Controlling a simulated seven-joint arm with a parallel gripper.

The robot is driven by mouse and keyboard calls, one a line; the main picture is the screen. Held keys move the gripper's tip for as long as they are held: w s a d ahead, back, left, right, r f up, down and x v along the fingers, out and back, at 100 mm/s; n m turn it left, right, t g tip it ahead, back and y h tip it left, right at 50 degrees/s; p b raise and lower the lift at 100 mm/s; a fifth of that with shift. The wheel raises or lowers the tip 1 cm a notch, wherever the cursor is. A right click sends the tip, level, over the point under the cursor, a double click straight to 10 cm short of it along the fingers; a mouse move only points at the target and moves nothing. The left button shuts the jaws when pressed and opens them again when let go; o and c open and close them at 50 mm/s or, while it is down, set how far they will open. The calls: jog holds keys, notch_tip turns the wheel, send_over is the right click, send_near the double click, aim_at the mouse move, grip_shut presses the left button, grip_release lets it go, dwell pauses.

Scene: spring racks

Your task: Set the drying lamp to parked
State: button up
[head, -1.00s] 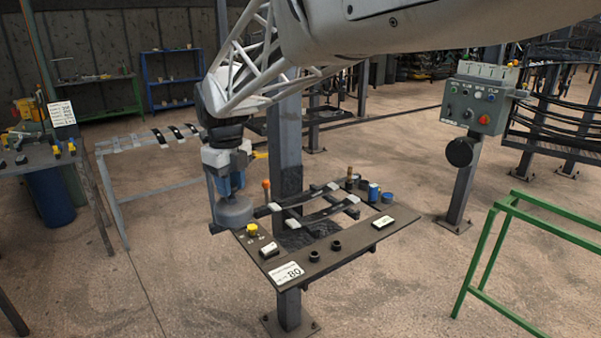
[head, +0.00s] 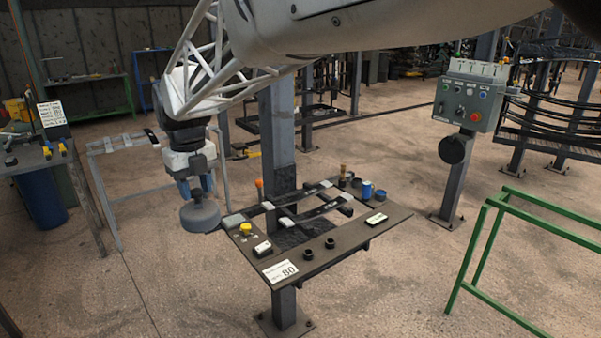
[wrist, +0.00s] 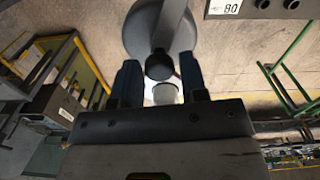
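The drying lamp appears to be the grey round head (head: 200,218) left of the dark work board. In the wrist view the lamp (wrist: 137,33) is a grey disc with a stem ending in a dark knob. My gripper (head: 200,190) points down just above the lamp, clear of the board's left edge. The lamp's arm is mostly hidden behind my gripper and the board.
The board (head: 345,245) on a post carries a yellow knob (head: 246,229), a card marked 80 (head: 280,271), dark strips and small jars. A bench (head: 40,160) and a grey rack (head: 110,145) stand left, a green frame (head: 500,205) and a control box (head: 468,104) right.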

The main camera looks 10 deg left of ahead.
jog(key=shift+o, duration=1.4)
jog(key=shift+r, duration=3.85)
